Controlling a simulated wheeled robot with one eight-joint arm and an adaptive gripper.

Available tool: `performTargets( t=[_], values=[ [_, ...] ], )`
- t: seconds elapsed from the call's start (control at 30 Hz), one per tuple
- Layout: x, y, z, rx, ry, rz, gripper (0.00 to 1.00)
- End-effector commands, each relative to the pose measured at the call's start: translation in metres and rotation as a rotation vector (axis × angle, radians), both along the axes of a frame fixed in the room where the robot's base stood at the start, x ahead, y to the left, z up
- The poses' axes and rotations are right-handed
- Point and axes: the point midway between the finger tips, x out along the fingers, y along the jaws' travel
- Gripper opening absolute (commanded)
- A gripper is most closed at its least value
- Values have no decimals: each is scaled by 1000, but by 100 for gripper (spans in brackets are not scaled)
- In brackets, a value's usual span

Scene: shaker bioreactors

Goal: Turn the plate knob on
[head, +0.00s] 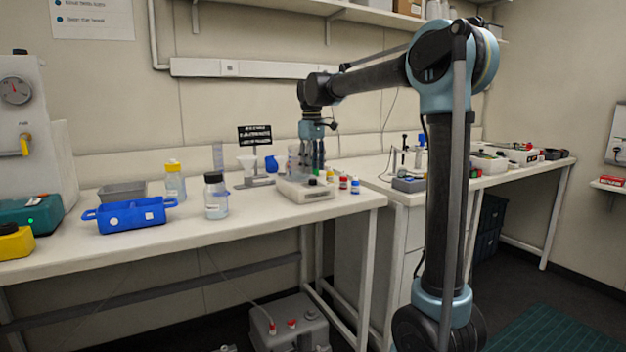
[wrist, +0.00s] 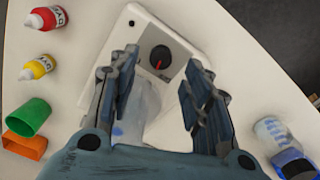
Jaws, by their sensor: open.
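The white plate (head: 303,194) stands near the right front of the left bench, and it also shows in the wrist view (wrist: 183,29). Its round black knob (wrist: 160,58) has a red pointer line and sits on the white housing, ahead of my fingertips. My gripper (head: 315,168) hangs over the plate, pointing down. In the wrist view my gripper (wrist: 163,85) is open, with its fingers either side of the line to the knob and apart from it. A clear beaker (wrist: 137,113) with blue markings shows between and below the fingers, partly hidden by the left finger.
Red (wrist: 46,18) and yellow (wrist: 37,67) dye bottles and green (wrist: 28,117) and orange (wrist: 22,145) cups lie to the left in the wrist view. A blue-capped bottle (wrist: 274,133) is at right. A blue tray (head: 130,214) and black-capped bottle (head: 216,198) stand farther left.

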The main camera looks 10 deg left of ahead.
Motion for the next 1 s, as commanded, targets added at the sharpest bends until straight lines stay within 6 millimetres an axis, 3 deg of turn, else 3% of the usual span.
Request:
performTargets(
  t=[0.3, 0.7, 0.77, 0.9, 1.0],
  values=[
    [1, -1, -39, 0, 0, 0, 44],
    [1, -1, -46, 0, 0, 0, 44],
    [1, -1, -46, 0, 0, 0, 35],
    [1, -1, -46, 0, 0, 0, 4],
    [1, -1, -46, 0, 0, 0, 0]
  ],
)
